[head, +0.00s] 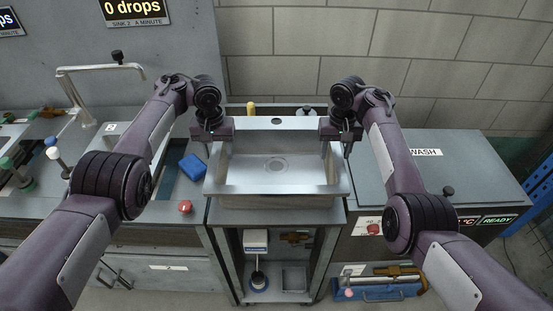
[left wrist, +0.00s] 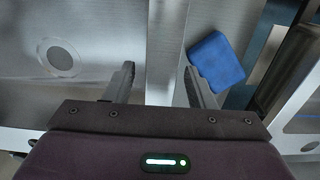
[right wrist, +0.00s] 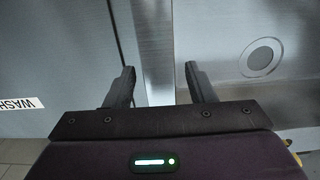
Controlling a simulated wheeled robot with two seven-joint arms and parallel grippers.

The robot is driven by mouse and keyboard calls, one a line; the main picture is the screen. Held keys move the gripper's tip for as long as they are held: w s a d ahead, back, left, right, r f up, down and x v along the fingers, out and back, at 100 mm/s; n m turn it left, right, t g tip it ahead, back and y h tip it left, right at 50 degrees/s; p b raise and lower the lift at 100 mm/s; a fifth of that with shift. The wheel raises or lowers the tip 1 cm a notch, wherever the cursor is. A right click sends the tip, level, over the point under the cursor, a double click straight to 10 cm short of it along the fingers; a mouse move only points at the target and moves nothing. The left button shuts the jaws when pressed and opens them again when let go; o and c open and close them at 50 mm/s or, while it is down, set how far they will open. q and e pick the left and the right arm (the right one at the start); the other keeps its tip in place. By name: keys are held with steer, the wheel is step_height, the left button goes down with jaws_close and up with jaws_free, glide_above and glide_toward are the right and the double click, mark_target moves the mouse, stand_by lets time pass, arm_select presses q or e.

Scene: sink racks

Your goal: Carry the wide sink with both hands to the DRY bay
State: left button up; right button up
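The wide sink (head: 232,188) is a grey metal basin with a round drain, in the middle of the head view. It sits over an open-fronted cabinet. My left gripper (head: 216,138) is at its left wall and my right gripper (head: 338,136) at its right wall. In the left wrist view, the fingers (left wrist: 160,86) are apart, one on each side of the sink's wall (left wrist: 161,45). In the right wrist view, the fingers (right wrist: 162,86) likewise straddle the opposite wall (right wrist: 155,40). Gaps show beside both walls. No DRY label is readable.
A blue sponge (head: 193,168) lies left of the sink, near a red knob (head: 185,207). A tall faucet (head: 98,70) stands on the left counter. A grey unit marked WASH (head: 424,153) is at the right. A blue tray (head: 376,292) lies low at the front right.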

arm_select(q)
steer(key=shift+r, duration=0.1)
jaws_close()
arm_select(e)
steer(key=shift+r, duration=0.1)
jaws_close()
stand_by(0.7)
arm_select(q)
steer(key=shift+w+r, duration=0.15)
arm_select(e)
steer(key=shift+w+r, duration=0.15)
